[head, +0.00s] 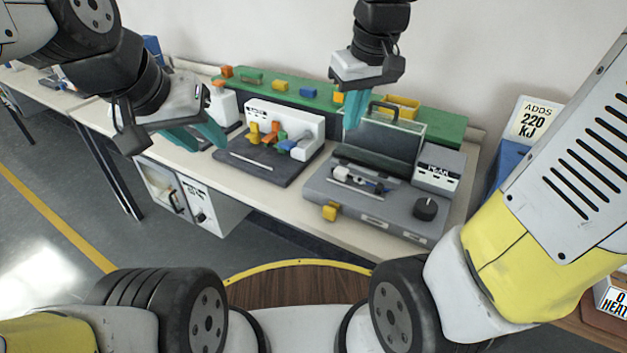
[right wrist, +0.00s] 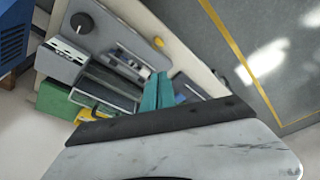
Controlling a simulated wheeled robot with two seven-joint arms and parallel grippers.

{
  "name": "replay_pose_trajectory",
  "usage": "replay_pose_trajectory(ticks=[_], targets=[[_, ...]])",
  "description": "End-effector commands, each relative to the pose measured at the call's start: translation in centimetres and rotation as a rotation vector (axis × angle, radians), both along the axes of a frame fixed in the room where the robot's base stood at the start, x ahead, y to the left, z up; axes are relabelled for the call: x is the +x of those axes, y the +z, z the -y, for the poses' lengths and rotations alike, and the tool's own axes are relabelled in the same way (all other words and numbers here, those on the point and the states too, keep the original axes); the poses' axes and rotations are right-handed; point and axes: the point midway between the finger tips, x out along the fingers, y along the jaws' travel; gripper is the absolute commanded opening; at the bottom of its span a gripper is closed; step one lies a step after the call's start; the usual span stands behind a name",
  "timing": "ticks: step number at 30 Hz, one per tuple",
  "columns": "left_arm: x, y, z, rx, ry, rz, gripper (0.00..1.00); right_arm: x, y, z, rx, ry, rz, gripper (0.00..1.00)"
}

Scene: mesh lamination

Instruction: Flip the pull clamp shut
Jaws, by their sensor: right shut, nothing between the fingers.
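A row of small coloured parts, yellow, orange, green and blue (head: 283,142), stands on the dark-based white fixture (head: 305,122). A grey machine (head: 385,222) to its right has a raised clear lid (head: 390,133), a small metal and white mechanism (head: 357,180) and a yellow block (head: 330,211) at its front edge. I cannot tell which part is the pull clamp, or its state. My left gripper (head: 200,135) is open and empty, left of the fixture. My right gripper (head: 352,110) is shut and empty, above the lid's left side; its fingers also show in the right wrist view (right wrist: 160,92).
A green board (head: 450,128) with coloured blocks and a yellow tray (head: 402,106) lies along the wall. A black knob (head: 425,207) stands on the grey machine. A blue container (head: 510,160) is at the right. The floor in front of the bench is clear.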

Motion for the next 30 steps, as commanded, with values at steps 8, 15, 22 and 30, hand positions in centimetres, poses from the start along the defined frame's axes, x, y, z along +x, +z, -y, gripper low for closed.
replay_pose_trajectory(ticks=[8,15,22,30], targets=[[0.0,0.0,0.0,0.0,0.0,0.0,0.36,5.7,-4.4,-3.5,-0.13,0.188,-0.163,0.0],[0.0,0.0,0.0,0.0,0.0,0.0,0.36,9.6,-9.9,-6.9,-0.238,0.349,-0.298,0.0],[0.0,0.0,0.0,0.0,0.0,0.0,0.36,12.0,-16.1,-10.1,-0.334,0.489,-0.414,0.0],[0.0,0.0,0.0,0.0,0.0,0.0,0.36,12.8,-20.7,-12.1,-0.396,0.581,-0.491,0.0]])
